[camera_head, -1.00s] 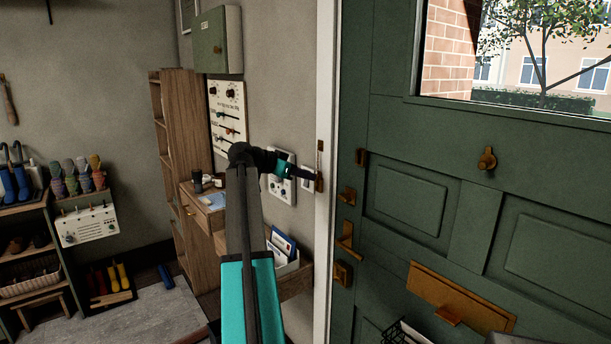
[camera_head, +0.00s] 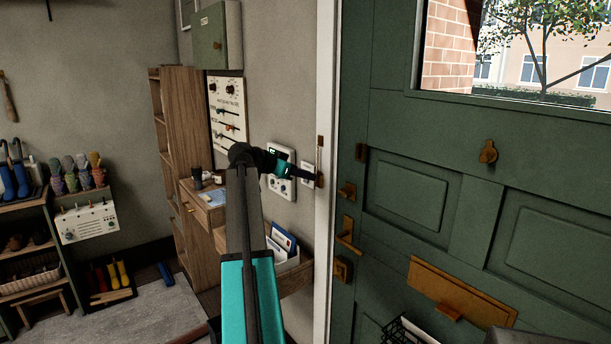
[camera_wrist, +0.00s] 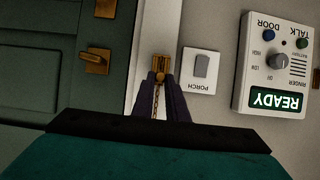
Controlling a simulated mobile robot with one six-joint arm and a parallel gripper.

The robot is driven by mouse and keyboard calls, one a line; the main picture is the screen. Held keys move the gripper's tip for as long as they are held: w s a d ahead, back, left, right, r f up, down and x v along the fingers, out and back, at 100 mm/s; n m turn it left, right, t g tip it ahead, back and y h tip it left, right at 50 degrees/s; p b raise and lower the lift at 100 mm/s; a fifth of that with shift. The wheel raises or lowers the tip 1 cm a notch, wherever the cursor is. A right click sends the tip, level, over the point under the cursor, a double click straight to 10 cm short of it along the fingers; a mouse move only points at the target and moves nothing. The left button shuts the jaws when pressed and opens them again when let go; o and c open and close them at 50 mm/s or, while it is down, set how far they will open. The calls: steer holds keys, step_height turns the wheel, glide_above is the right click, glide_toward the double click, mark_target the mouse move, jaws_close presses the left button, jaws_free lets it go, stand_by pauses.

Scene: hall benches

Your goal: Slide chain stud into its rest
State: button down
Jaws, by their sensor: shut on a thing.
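My gripper (camera_head: 313,180) is at the white door frame, its dark fingers pointing right in the head view. In the wrist view my gripper (camera_wrist: 159,82) is shut on the chain stud, a small brass piece (camera_wrist: 158,76) between the fingertips. The chain (camera_wrist: 155,98) runs from it back between the fingers. A brass fitting (camera_wrist: 161,62), seemingly the rest, lies right at the fingertips; I cannot tell where stud and fitting divide, or whether the stud is seated. In the head view another brass fitting (camera_head: 320,140) sits higher on the frame.
The green door (camera_head: 430,200) appears closed, with a brass lever (camera_head: 348,240) near its edge. A white porch switch (camera_wrist: 200,70) and an intercom panel (camera_wrist: 275,62) are close beside the fingers. A wooden shelf with letters (camera_head: 283,245) stands below my arm.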

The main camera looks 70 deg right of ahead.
steer(key=shift+f+b, duration=0.75)
steer(key=shift+f, duration=0.45)
steer(key=c, duration=1.7)
jaws_free()
steer(key=shift+o, duration=0.2)
steer(key=shift+a, duration=0.1)
steer(key=b+v, duration=0.2)
steer(key=v, duration=1.1)
steer(key=shift+w+a+b, duration=0.25)
steer(key=shift+b, duration=0.05)
steer(key=shift+w+r, duration=0.1)
